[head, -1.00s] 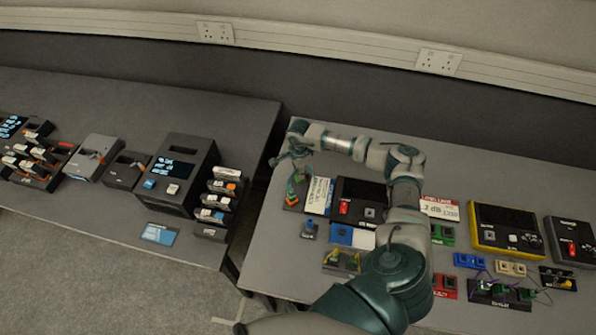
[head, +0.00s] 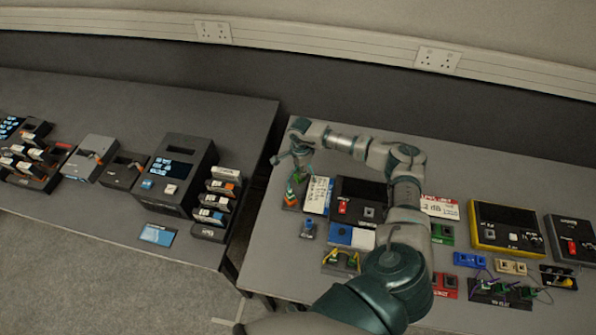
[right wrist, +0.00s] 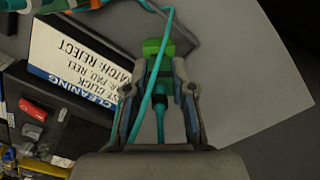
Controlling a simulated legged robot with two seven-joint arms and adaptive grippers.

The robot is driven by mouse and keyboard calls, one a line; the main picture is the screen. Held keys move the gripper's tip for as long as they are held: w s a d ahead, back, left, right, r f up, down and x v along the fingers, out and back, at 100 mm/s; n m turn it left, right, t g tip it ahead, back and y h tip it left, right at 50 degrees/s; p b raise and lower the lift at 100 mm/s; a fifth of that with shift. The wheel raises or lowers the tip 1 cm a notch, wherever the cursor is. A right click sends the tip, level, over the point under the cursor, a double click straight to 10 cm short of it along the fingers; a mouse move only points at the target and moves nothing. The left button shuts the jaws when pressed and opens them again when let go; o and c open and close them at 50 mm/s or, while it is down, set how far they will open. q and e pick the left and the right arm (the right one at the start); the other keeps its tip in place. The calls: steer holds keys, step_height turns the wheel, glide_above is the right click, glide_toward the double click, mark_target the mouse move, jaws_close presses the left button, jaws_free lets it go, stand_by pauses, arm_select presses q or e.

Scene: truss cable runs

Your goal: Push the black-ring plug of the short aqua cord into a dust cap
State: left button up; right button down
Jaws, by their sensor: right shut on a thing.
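A bright green block (right wrist: 156,47) is at the plug's far end, just beyond the fingertips. I cannot tell whether it is part of the plug or a dust cap. The aqua cord (right wrist: 151,97) runs along the plug and loops at the top. In the head view, my right gripper (head: 301,165) is small, above a holder with orange and green pieces (head: 291,192) at the table's left end. My left gripper is out of view.
A white cleaning sign (right wrist: 80,58) lies beside the gripper; it also shows in the head view (head: 318,194). A black unit (head: 361,190) stands right of it. My right arm covers the table's middle. A gap separates the two tables.

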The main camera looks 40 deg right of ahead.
steer(key=shift+d, duration=0.1)
steer(key=shift+a+f, duration=0.25)
steer(key=shift+a, duration=0.05)
steer(key=c, duration=0.9)
jaws_free()
steer(key=shift+d, duration=0.1)
steer(key=shift+d+f, duration=0.1)
steer(key=shift+r, duration=0.75)
steer(key=shift+r+p, duration=1.4)
steer(key=shift+r, duration=0.4)
